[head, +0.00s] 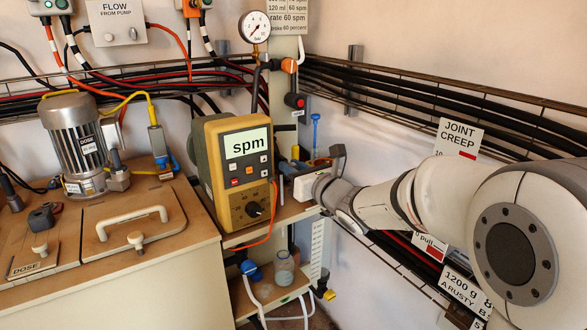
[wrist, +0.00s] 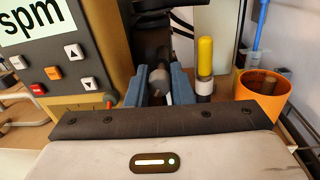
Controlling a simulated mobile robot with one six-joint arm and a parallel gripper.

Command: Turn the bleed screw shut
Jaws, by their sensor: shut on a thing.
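My gripper (wrist: 158,88) reaches in beside the yellow metering pump (head: 198,140), whose display reads "spm". Its two blue fingers are shut on a small grey cylindrical knob (wrist: 158,76), which I take to be the bleed screw. A dark body stands behind the knob. The markings and turn angle of the knob cannot be read. In the head view my gripper (head: 286,167) sits just right of the pump, and the knob is hidden there by the pump and the gripper.
A yellow-capped cylinder (wrist: 204,62) stands close right of the fingers, and an orange cup (wrist: 262,92) further right. A blue rod (head: 315,132) rises behind. A pressure gauge (head: 256,27) hangs above. Cable trays line the wall, and a jar (head: 284,268) stands on the lower shelf.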

